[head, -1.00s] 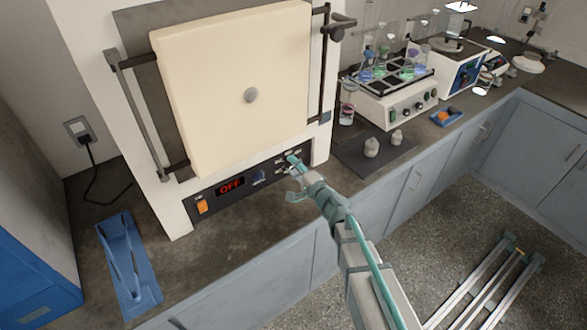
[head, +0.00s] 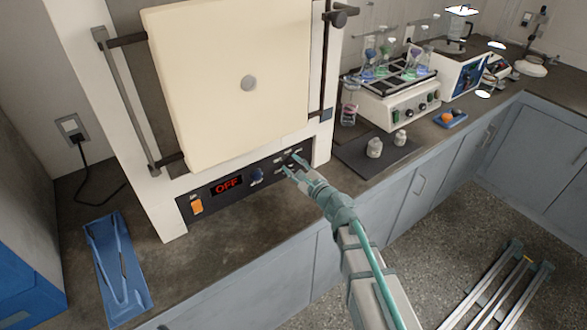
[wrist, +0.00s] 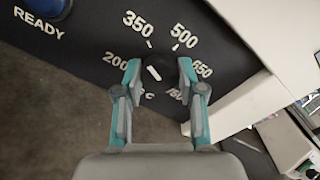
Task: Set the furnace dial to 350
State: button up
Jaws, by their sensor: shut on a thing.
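The furnace dial (wrist: 153,74) is a small dark knob with a short white mark, seen in the wrist view between my two fingertips. The labels 200, 350 (wrist: 138,23), 500, 650 and a partly covered one curve around it. The white mark slants toward the upper left; exactly which number it points at is hard to tell. My gripper (wrist: 159,72) is shut on the dial, one teal finger on each side. In the head view my gripper (head: 291,163) is at the right part of the furnace's black control panel (head: 213,202), and the fingers partly hide the dial.
The furnace display (head: 227,185) reads OFF in red. An orange switch (head: 196,206) and a blue READY button (head: 257,175) sit left of the dial. The cream furnace door (head: 235,110) is above.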

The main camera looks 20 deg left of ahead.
jog(key=shift+m, duration=0.7)
jog(key=o, duration=1.1)
jog(key=shift+o, duration=0.2)
jog(key=shift+d, duration=0.1)
jog(key=v, duration=1.2)
